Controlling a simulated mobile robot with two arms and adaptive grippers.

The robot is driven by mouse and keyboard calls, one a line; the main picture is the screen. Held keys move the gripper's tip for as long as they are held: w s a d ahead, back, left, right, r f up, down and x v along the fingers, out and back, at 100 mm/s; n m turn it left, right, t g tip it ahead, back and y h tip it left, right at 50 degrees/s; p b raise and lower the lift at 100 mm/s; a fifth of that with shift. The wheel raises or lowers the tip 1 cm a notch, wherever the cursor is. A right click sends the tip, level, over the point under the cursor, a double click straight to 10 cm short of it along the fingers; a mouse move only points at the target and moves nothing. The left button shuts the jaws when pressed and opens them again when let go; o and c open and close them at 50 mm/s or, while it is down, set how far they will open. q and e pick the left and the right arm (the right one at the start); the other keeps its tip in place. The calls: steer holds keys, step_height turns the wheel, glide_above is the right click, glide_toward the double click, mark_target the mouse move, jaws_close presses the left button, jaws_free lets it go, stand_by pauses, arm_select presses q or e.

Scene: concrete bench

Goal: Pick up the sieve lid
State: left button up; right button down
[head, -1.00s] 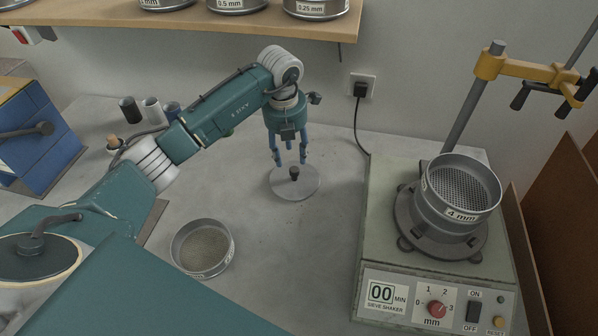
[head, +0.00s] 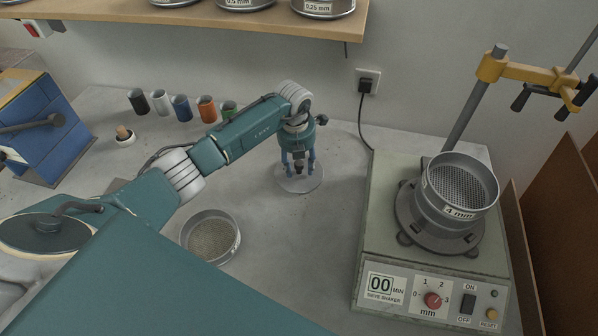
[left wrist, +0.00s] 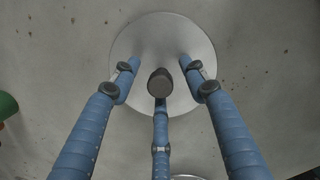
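The sieve lid (head: 300,187) is a flat grey disc with a dark upright knob, lying flat on the bench. It also shows in the left wrist view (left wrist: 163,38), with its knob (left wrist: 159,83) seen from above. My left gripper (head: 298,170) points straight down over the lid. Its three blue fingers (left wrist: 159,76) stand spread around the knob. The two upper fingers are clear of the knob; whether the lower one touches it I cannot tell. The gripper is open and holds nothing. My right gripper is not in view.
An open sieve with grainy material (head: 212,238) stands left of the lid. The sieve shaker (head: 378,215) with a 4 mm sieve (head: 458,187) stands at right. Several coloured cylinders (head: 182,108) line the back left. A shelf (head: 230,18) overhangs the back. Bare bench lies between lid and shaker.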

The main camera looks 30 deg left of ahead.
arm_select(q)
jaws_close()
steer(key=shift+r, duration=0.15)
